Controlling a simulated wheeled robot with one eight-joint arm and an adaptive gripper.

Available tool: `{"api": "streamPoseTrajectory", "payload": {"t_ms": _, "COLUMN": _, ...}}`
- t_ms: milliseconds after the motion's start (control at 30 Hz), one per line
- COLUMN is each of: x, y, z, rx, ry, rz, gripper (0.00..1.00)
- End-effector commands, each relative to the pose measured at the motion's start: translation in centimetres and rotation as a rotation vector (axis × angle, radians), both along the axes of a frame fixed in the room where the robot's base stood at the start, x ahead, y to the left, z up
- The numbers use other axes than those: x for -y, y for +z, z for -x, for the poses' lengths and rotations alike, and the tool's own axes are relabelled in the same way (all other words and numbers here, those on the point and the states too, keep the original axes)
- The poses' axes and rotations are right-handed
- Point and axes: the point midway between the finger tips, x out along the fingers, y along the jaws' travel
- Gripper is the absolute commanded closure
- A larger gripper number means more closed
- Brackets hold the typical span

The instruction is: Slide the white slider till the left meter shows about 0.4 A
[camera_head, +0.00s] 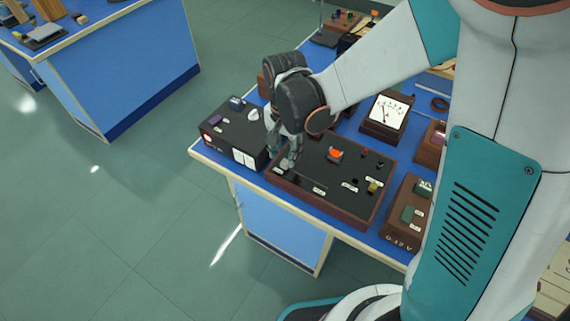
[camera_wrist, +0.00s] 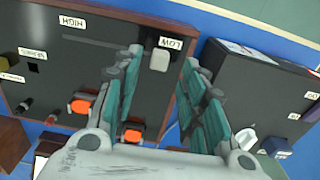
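The white slider (camera_wrist: 160,60) sits at the LOW end of its slot on a black panel with a wooden frame (camera_wrist: 28,68). In the wrist view it lies between the tips of my gripper (camera_wrist: 162,66), with gaps on both sides. My gripper (camera_head: 282,158) is open, pointing down over the left end of the panel (camera_head: 325,186) in the head view. The slot (camera_wrist: 95,42) runs from LOW toward HIGH. A meter (camera_head: 388,112) with a white dial stands behind the panel; its reading is too small to tell. No second meter dial can be made out.
A black box (camera_head: 228,128) with white labels stands close left of the panel. Orange switches (camera_head: 335,155) and posts rise from the panel. A wooden box (camera_head: 408,212) is at its right. The blue bench's front edge (camera_head: 225,170) is near.

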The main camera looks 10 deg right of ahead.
Motion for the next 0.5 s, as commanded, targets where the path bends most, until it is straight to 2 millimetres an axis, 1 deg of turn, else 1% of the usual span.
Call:
{"api": "streamPoseTrajectory", "payload": {"t_ms": 33, "x": 0.0, "y": -1.2, "z": 0.0, "rx": 0.000, "ry": 0.000, "rz": 0.000, "gripper": 0.62}}
{"api": "streamPoseTrajectory", "payload": {"t_ms": 200, "x": 0.0, "y": -2.9, "z": 0.0, "rx": 0.000, "ry": 0.000, "rz": 0.000, "gripper": 0.62}}
{"api": "streamPoseTrajectory", "payload": {"t_ms": 333, "x": 0.0, "y": -3.5, "z": 0.0, "rx": 0.000, "ry": 0.000, "rz": 0.000, "gripper": 0.62}}
{"api": "streamPoseTrajectory", "payload": {"t_ms": 500, "x": 0.0, "y": -3.7, "z": 0.0, "rx": 0.000, "ry": 0.000, "rz": 0.000, "gripper": 0.62}}
